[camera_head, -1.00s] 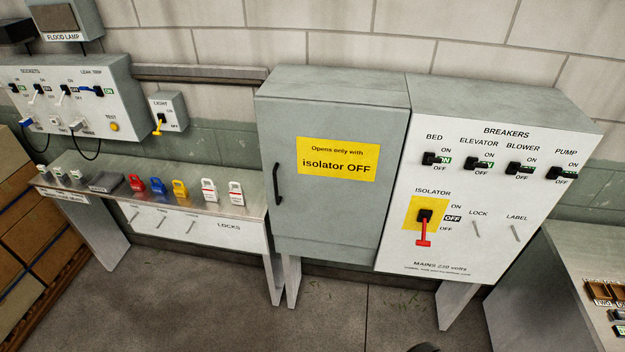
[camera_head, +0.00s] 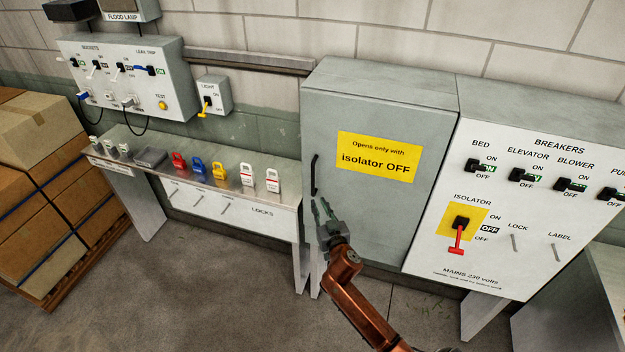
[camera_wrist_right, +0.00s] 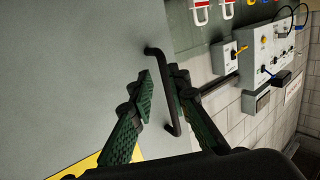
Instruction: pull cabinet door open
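The grey cabinet door (camera_head: 375,210) is shut and carries a yellow sign (camera_head: 377,158) reading "Opens only with isolator OFF". Its black bar handle (camera_head: 315,175) is on the left edge. My right gripper (camera_head: 321,207) is open, with its fingertips at the handle's lower end in the head view. In the right wrist view the handle (camera_wrist_right: 171,98) shows between the two open green fingers (camera_wrist_right: 160,80), closer to the right finger. I cannot tell whether they touch it. The red isolator lever (camera_head: 457,238) points down, toward OFF. My left gripper is not in view.
The breaker panel (camera_head: 530,230) adjoins the cabinet on the right. On the left, a bench (camera_head: 245,205) holds several coloured locks, with a sockets panel (camera_head: 130,75) above it. Stacked cardboard boxes (camera_head: 40,190) stand at far left. The floor in front is clear.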

